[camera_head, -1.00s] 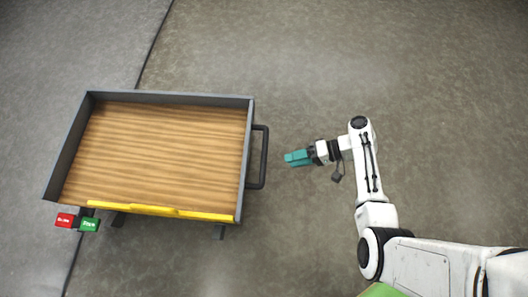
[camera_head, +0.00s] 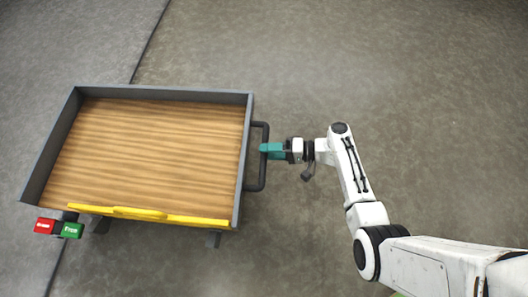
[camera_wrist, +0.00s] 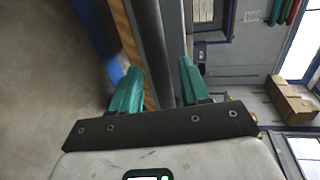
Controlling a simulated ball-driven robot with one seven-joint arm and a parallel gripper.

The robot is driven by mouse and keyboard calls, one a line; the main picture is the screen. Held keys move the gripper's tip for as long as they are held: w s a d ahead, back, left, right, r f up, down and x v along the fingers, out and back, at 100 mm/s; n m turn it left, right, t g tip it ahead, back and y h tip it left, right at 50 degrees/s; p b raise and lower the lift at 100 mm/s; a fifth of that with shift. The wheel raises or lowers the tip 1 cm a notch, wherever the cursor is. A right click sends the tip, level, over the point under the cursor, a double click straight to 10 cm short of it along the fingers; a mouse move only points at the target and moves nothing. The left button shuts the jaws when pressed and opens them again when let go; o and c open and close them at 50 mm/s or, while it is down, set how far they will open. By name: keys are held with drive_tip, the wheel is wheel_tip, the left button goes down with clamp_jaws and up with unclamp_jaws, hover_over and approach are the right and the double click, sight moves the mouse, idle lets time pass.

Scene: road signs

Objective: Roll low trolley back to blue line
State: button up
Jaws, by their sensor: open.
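The low trolley (camera_head: 245,165) has a grey rim and a bare wooden deck, with a dark U-shaped handle (camera_head: 263,178) on its right side. My gripper (camera_head: 268,148) has teal fingers and is at the handle's upright bar. In the wrist view my gripper (camera_wrist: 158,88) is open, and a dark bar (camera_wrist: 150,35) runs through the gap between the fingers. Contact with the bar cannot be told. No blue line shows in the head view. A blue strip (camera_wrist: 97,35) shows in the wrist view; whether it is the line is unclear.
Grey floor (camera_head: 400,80) is clear above and right of the trolley. A dark floor seam (camera_head: 148,45) runs behind it. A yellow strip (camera_head: 140,212) edges the front. Red (camera_head: 44,226) and green (camera_head: 72,230) blocks sit at its front left corner. Cardboard boxes (camera_wrist: 290,100) show far off.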

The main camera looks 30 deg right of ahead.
drive_tip(key=shift+x, duration=0.95)
clamp_jaws()
